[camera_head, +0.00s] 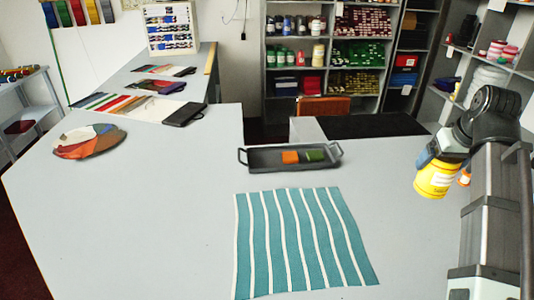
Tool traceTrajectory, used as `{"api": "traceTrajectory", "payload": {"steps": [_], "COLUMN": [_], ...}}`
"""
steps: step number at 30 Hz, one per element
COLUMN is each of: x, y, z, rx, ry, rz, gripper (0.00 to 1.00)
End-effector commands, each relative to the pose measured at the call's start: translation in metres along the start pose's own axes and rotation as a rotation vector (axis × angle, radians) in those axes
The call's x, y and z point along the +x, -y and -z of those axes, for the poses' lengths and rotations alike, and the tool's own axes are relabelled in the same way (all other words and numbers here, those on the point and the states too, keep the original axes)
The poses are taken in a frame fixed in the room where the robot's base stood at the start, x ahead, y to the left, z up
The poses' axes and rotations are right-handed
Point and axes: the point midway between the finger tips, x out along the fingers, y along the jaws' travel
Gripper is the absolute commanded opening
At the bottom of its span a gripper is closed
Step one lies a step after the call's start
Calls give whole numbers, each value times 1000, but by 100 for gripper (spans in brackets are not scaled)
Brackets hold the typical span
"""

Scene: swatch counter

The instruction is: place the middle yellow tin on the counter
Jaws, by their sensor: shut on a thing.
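A yellow tin (436,182) with a label band is at the right of the head view, held up at the end of my arm. My gripper (443,167) is shut on it; the grip is partly hidden by the tin and the gripper body. The tin looks slightly tilted and appears to be above the right part of the grey counter (180,215). No other yellow tin shows on the counter.
A teal and white striped cloth (305,240) lies at the front middle. A dark tray (262,160) behind it holds an orange and a green block. A round fan of swatches (87,142) lies at left. The left-front counter is clear. Shelves (330,65) stand behind.

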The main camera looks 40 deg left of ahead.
Motion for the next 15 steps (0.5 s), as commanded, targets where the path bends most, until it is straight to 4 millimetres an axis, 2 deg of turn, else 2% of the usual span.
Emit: {"api": "traceTrajectory", "payload": {"steps": [1, 15], "x": [3, 23], "y": [16, 149], "z": [4, 30], "rx": [-24, -217], "ry": [-1, -1], "rz": [10, 90], "gripper": [35, 35]}}
